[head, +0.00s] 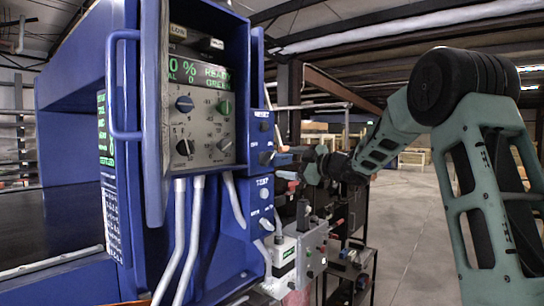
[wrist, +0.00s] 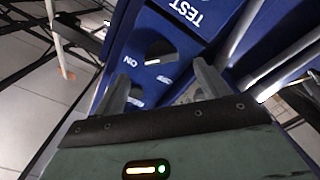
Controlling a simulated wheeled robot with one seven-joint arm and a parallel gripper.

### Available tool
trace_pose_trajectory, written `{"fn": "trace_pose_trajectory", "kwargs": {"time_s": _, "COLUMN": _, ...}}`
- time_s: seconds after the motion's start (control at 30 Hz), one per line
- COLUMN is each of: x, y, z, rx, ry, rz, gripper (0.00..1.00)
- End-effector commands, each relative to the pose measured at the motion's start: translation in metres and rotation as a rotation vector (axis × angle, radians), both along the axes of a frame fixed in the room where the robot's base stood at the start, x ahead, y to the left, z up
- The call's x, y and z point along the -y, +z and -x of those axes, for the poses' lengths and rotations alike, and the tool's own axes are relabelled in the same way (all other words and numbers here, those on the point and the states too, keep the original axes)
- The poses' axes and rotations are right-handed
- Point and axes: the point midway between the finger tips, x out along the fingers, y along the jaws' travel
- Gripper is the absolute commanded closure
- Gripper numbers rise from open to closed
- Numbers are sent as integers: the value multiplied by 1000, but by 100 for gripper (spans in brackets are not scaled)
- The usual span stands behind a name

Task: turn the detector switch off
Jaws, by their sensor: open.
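The detector (head: 123,200) is a tall blue machine at the left of the head view. Its narrow side panel (head: 259,172) carries round knobs or switches, with RESET, TEST and ON/OFF lettering. My gripper (head: 284,167) is open at the right of this panel, fingers pointing toward it. In the wrist view my open gripper (wrist: 161,72) has one finger on each side of a round dark-and-light switch (wrist: 160,50) on the blue panel, which appears upside down, with ON beside it and TEST above. Nothing is held. Whether the fingers touch the panel, and the switch's exact setting, I cannot tell.
A grey control face (head: 203,118) with knobs and a green-lettered display is above left of the side panel. A blue handle (head: 113,85) and white conduits (head: 181,240) stick out nearby. A dark cart (head: 352,262) with equipment stands behind my gripper. Floor is free at right.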

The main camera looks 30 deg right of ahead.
Motion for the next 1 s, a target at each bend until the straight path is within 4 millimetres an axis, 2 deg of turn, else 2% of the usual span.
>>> {"fn": "trace_pose_trajectory", "kwargs": {"time_s": 0.1, "x": -10, "y": 3, "z": -24, "rx": -1, "ry": 3, "rz": -2, "gripper": 25}}
{"fn": "trace_pose_trajectory", "kwargs": {"time_s": 0.33, "x": -21, "y": 2, "z": -56, "rx": -1, "ry": 2, "rz": -2, "gripper": 25}}
{"fn": "trace_pose_trajectory", "kwargs": {"time_s": 0.5, "x": -25, "y": 0, "z": -66, "rx": -1, "ry": 1, "rz": -2, "gripper": 25}}
{"fn": "trace_pose_trajectory", "kwargs": {"time_s": 0.77, "x": -25, "y": 0, "z": -67, "rx": 0, "ry": 0, "rz": -1, "gripper": 25}}
{"fn": "trace_pose_trajectory", "kwargs": {"time_s": 0.8, "x": -25, "y": 0, "z": -67, "rx": 0, "ry": 0, "rz": -1, "gripper": 28}}
{"fn": "trace_pose_trajectory", "kwargs": {"time_s": 0.93, "x": -25, "y": 0, "z": -67, "rx": -1, "ry": 1, "rz": -1, "gripper": 64}}
{"fn": "trace_pose_trajectory", "kwargs": {"time_s": 0.97, "x": -25, "y": 0, "z": -67, "rx": -1, "ry": 1, "rz": -1, "gripper": 70}}
{"fn": "trace_pose_trajectory", "kwargs": {"time_s": 1.0, "x": -25, "y": 0, "z": -67, "rx": -1, "ry": 1, "rz": -1, "gripper": 70}}
